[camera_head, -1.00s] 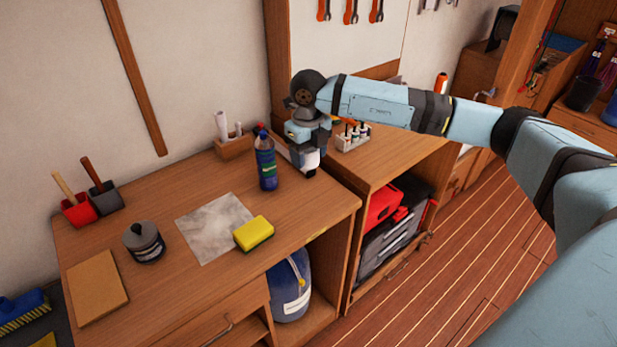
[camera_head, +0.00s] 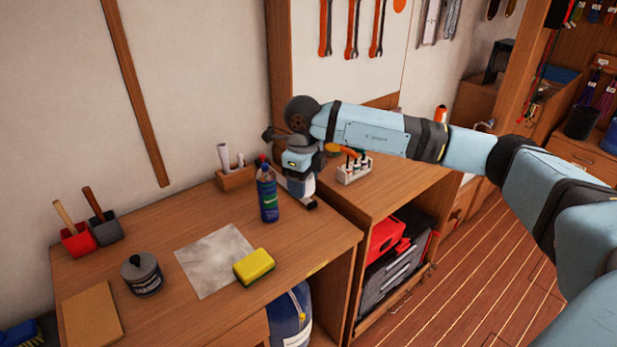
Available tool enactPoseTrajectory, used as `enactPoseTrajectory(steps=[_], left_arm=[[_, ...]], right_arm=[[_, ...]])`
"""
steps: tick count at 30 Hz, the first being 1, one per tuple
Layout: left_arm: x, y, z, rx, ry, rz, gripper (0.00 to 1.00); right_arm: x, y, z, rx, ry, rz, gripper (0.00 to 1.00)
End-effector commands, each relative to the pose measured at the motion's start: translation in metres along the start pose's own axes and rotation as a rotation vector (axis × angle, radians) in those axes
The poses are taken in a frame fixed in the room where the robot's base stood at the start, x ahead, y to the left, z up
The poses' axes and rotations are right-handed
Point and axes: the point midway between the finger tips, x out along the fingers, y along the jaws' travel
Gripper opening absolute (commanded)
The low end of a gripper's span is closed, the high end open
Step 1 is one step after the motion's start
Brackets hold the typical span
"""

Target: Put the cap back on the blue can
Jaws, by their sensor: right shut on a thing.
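The blue can (camera_head: 268,198) stands upright near the back right of the workbench, with a green-and-white label and a small red piece at its top. My right gripper (camera_head: 307,198) is just to the right of the can, low over the bench's back right part. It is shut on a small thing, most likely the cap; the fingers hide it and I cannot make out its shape. No loose cap shows elsewhere on the bench. My left gripper is not in view.
The workbench (camera_head: 160,230) also holds a yellow sponge (camera_head: 254,266), a grey sheet (camera_head: 213,258), a dark lidded tin (camera_head: 141,274) and a wooden holder with rolls (camera_head: 236,178). A small rack (camera_head: 354,169) stands on the right cabinet.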

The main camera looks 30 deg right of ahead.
Motion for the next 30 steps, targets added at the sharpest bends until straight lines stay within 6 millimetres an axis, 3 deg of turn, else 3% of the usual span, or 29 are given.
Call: enactPoseTrajectory(steps=[21, 27, 30], left_arm=[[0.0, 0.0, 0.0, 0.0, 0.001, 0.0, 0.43], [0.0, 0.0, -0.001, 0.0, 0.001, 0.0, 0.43], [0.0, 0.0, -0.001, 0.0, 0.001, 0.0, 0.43]], right_arm=[[0.028, 0.077, 0.037, -2.057, -0.001, 0.0, 0.34], [0.033, 0.092, 0.042, -2.461, 0.0, -0.001, 0.34], [0.035, 0.096, 0.043, -2.572, 0.002, -0.001, 0.34]])
